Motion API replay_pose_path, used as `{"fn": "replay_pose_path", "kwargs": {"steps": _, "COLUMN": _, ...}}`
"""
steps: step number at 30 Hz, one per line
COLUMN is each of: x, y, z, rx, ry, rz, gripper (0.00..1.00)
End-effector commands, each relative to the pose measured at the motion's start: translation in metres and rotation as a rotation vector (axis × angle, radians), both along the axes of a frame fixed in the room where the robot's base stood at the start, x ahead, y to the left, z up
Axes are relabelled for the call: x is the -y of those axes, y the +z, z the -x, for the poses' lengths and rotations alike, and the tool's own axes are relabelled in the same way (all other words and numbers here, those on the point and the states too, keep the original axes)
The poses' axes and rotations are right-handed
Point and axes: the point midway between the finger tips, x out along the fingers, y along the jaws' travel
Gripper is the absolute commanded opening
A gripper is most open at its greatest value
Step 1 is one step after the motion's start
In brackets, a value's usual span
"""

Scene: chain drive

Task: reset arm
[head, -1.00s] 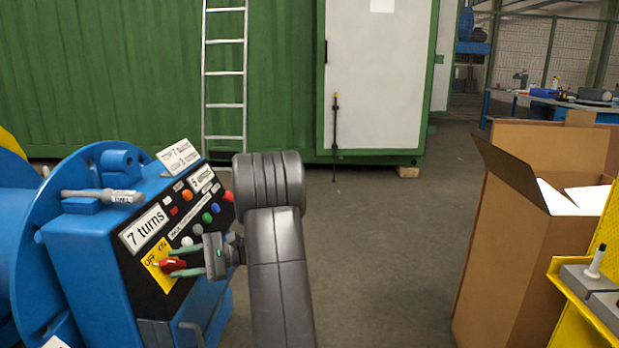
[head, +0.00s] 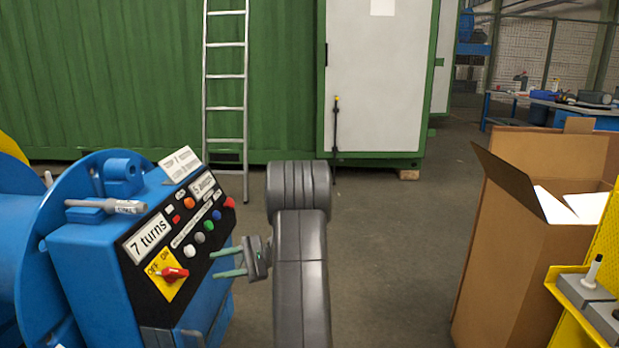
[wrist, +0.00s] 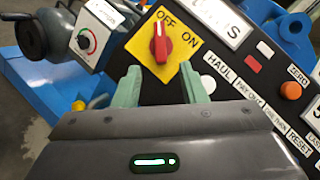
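My gripper (head: 214,264) is open and empty, with its two green fingers apart. It is just right of the blue machine's control panel (head: 207,252). The red rotary switch (head: 172,273) sits on a yellow OFF/ON plate (head: 161,289), clear of the fingers. In the wrist view the red switch (wrist: 160,46) is beyond and between the fingertips (wrist: 160,72). Its white-marked end points up beside the word OFF. My arm stands in front of the panel's right side.
The blue machine (head: 85,255) fills the left, with a grey-handled tool (head: 104,206) on top. An open cardboard box (head: 510,270) and a yellow rack (head: 570,283) stand at the right. Grey floor (head: 395,235) is free between. A ladder (head: 226,110) leans on the green container (head: 110,80).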

Motion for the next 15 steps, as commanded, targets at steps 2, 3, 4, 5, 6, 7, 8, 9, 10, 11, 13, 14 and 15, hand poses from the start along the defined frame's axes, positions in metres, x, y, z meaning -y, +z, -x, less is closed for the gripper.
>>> {"fn": "replay_pose_path", "kwargs": {"steps": 2, "x": -0.016, "y": -0.003, "z": 0.007, "rx": 0.0, "ry": 0.002, "rz": -0.001, "gripper": 0.38}}
{"fn": "replay_pose_path", "kwargs": {"steps": 3, "x": -0.023, "y": -0.003, "z": 0.009, "rx": 0.0, "ry": 0.001, "rz": 0.0, "gripper": 0.38}}
{"fn": "replay_pose_path", "kwargs": {"steps": 4, "x": -0.029, "y": -0.003, "z": 0.011, "rx": 0.0, "ry": 0.002, "rz": 0.0, "gripper": 0.38}}
{"fn": "replay_pose_path", "kwargs": {"steps": 5, "x": -0.035, "y": -0.003, "z": 0.013, "rx": 0.0, "ry": 0.003, "rz": 0.0, "gripper": 0.38}}
{"fn": "replay_pose_path", "kwargs": {"steps": 6, "x": -0.042, "y": -0.003, "z": 0.016, "rx": 0.0, "ry": 0.002, "rz": -0.001, "gripper": 0.38}}
{"fn": "replay_pose_path", "kwargs": {"steps": 7, "x": -0.048, "y": -0.003, "z": 0.018, "rx": 0.0, "ry": 0.001, "rz": 0.0, "gripper": 0.38}}
{"fn": "replay_pose_path", "kwargs": {"steps": 8, "x": -0.054, "y": -0.003, "z": 0.02, "rx": 0.0, "ry": 0.002, "rz": -0.001, "gripper": 0.38}}
{"fn": "replay_pose_path", "kwargs": {"steps": 9, "x": -0.061, "y": -0.003, "z": 0.023, "rx": 0.001, "ry": 0.002, "rz": -0.001, "gripper": 0.38}}
{"fn": "replay_pose_path", "kwargs": {"steps": 10, "x": -0.067, "y": -0.003, "z": 0.025, "rx": 0.001, "ry": 0.002, "rz": 0.0, "gripper": 0.38}}
{"fn": "replay_pose_path", "kwargs": {"steps": 11, "x": -0.073, "y": -0.003, "z": 0.027, "rx": 0.001, "ry": 0.001, "rz": 0.0, "gripper": 0.38}}
{"fn": "replay_pose_path", "kwargs": {"steps": 13, "x": -0.086, "y": -0.003, "z": 0.032, "rx": 0.002, "ry": 0.002, "rz": -0.002, "gripper": 0.38}}
{"fn": "replay_pose_path", "kwargs": {"steps": 14, "x": -0.091, "y": -0.003, "z": 0.034, "rx": 0.002, "ry": 0.001, "rz": -0.001, "gripper": 0.38}}
{"fn": "replay_pose_path", "kwargs": {"steps": 15, "x": -0.092, "y": -0.004, "z": 0.035, "rx": -0.031, "ry": -0.016, "rz": -0.003, "gripper": 0.38}}
